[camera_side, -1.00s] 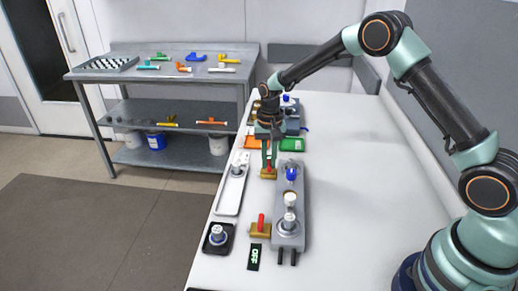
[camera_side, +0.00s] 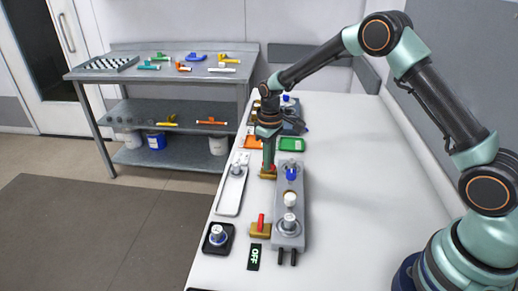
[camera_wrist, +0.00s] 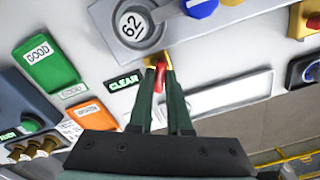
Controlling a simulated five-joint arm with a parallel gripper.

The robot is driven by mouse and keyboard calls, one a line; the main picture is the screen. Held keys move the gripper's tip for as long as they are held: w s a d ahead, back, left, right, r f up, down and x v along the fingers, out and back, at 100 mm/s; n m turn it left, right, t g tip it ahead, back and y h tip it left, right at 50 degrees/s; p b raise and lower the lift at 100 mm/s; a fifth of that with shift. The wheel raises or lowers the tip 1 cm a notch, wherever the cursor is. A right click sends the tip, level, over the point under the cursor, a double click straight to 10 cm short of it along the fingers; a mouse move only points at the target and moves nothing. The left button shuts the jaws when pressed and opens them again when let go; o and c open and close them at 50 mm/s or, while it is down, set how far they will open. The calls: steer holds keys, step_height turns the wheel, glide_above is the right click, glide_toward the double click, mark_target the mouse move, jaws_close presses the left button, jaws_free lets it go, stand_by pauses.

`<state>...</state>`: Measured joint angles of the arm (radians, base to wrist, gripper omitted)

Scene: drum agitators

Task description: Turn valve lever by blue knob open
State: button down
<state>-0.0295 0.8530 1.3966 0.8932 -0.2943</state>
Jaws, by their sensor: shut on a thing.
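The grey block (camera_side: 290,205) carries a blue knob (camera_side: 291,174), a cream knob (camera_side: 290,199) and a metal-capped round piece. The blue knob also shows in the wrist view (camera_wrist: 201,7). A brass valve (camera_side: 267,177) with a red lever (camera_wrist: 159,79) sits at the block's left side, by the blue knob. My gripper (camera_side: 268,167) points down at this valve. In the wrist view my gripper (camera_wrist: 160,76) is shut on the red lever, and its fingers partly hide the valve. A second brass valve (camera_side: 258,231) with a red lever stands nearer the camera, beside an OFF label (camera_side: 254,257).
A white tray (camera_side: 222,206) lies left of the valves, and a black holder (camera_side: 211,249) stands at the front left. Green (camera_side: 291,145) and orange (camera_side: 253,142) trays lie beyond the block. The white table (camera_side: 355,185) is clear on the right.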

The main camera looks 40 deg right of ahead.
steer(key=n, duration=0.5)
steer(key=shift+r, duration=0.15)
steer(key=shift+w, duration=0.1)
stand_by(0.5)
steer(key=c, duration=1.1)
jaws_free()
steer(key=shift+c, duration=0.2)
step_height(320, 180, up, 12)
